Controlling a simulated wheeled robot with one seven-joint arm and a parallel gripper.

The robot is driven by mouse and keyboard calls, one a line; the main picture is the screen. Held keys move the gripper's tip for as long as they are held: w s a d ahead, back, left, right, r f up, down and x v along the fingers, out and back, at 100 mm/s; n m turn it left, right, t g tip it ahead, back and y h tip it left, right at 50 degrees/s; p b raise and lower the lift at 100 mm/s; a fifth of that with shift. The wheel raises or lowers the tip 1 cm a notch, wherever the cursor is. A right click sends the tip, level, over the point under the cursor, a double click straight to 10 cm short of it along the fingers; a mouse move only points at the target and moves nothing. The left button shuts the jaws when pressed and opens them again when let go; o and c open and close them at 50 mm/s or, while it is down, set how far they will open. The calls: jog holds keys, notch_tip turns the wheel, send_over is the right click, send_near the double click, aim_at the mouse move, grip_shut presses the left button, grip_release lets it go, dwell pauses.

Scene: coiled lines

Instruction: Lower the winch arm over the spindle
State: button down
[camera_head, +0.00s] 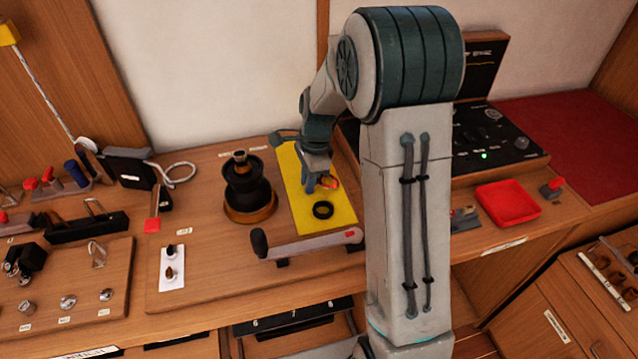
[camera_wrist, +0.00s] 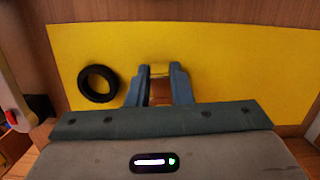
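The winch arm (camera_head: 308,245) is a grey bar with a black knob at its left end and a red piece at its right end. It lies across the board in front of the yellow mat (camera_head: 335,213). The spindle (camera_head: 239,157) is the brown post on top of the black winch drum (camera_head: 247,187), left of the mat; the arm is not over it. My gripper (camera_head: 320,186) points down over the mat. In the wrist view its fingers (camera_wrist: 159,80) are apart, with something orange-brown between them. I cannot tell whether they grip it.
A black ring (camera_head: 323,210) lies on the mat, left of my fingers in the wrist view (camera_wrist: 98,83). A white plate (camera_head: 172,268) with two dark knobs is at front left. A red tray (camera_head: 508,202) and black console (camera_head: 495,143) stand right. Bare wood lies left of the drum.

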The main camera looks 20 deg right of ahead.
jog(key=shift+d+r+p, duration=0.1)
jog(key=shift+r+p, duration=0.25)
jog(key=shift+r, duration=0.1)
dwell(0.4)
jog(key=shift+d+r+p, duration=0.15)
jog(key=shift+r+p, duration=0.25)
jog(key=shift+r, duration=0.15)
jog(key=shift+d+r+p, duration=0.15)
jog(key=shift+r+p, duration=0.25)
jog(key=shift+r, duration=0.1)
